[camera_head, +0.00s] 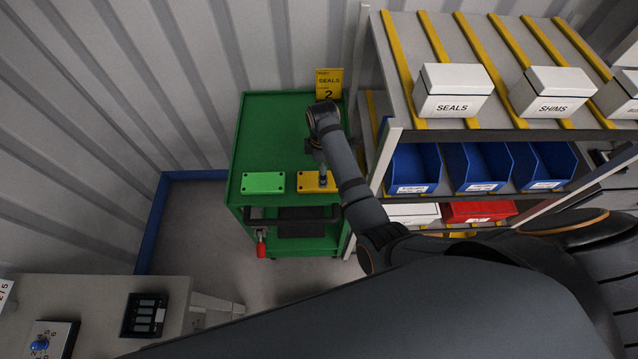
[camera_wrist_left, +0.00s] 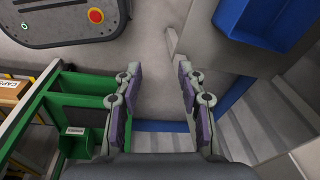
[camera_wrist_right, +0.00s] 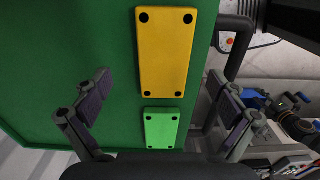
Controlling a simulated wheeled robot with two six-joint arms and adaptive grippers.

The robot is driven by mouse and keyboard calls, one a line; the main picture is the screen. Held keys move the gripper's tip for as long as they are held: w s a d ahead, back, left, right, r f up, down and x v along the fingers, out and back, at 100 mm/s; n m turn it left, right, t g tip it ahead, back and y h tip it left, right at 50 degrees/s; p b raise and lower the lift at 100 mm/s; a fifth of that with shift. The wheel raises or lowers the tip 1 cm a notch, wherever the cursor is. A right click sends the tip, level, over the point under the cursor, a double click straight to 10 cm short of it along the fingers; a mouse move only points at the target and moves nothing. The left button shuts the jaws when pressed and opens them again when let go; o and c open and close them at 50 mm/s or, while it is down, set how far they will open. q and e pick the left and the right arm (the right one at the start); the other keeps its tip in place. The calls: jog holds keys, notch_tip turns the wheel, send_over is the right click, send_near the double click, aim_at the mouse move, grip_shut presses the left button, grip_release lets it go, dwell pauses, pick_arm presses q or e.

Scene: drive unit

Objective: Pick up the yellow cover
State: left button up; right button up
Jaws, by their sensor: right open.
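The yellow cover (camera_head: 311,182) is a flat plate with dark corner holes. It lies on the green cart top (camera_head: 262,135), to the right of a similar green cover (camera_head: 263,182). In the right wrist view the yellow cover (camera_wrist_right: 166,52) and the green cover (camera_wrist_right: 161,127) lie below and between the open, empty fingers (camera_wrist_right: 160,80); I cannot tell the exact height. My left gripper (camera_wrist_left: 159,67) is open and empty over bare floor, in the left wrist view only.
A shelf rack (camera_head: 396,150) with blue bins (camera_head: 412,167) and white boxes stands close on the right. A workbench (camera_head: 100,300) is at the lower left, with open floor between it and the cart.

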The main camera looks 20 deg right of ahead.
jog(key=f+b, duration=0.1)
jog(key=b, duration=0.1)
jog(key=f+b, duration=0.2)
jog(key=b, duration=0.1)
jog(key=f+b, duration=0.2)
jog(key=shift+s+a+f, duration=0.1)
jog(key=shift+s+a, duration=0.1)
jog(key=shift+a, duration=0.15)
jog(key=shift+b, duration=0.3)
jog(key=shift+c, duration=0.6)
jog(key=c, duration=1.2)
pick_arm(q)
notch_tip(320, 180, down, 8)
jog(key=s, duration=0.2)
pick_arm(e)
jog(key=shift+c, duration=0.3)
pick_arm(q)
jog(key=shift+s+r+p, duration=0.15)
jog(key=shift+r+p, duration=0.05)
jog(key=shift+p, duration=0.1)
pick_arm(e)
jog(key=shift+r, duration=0.25)
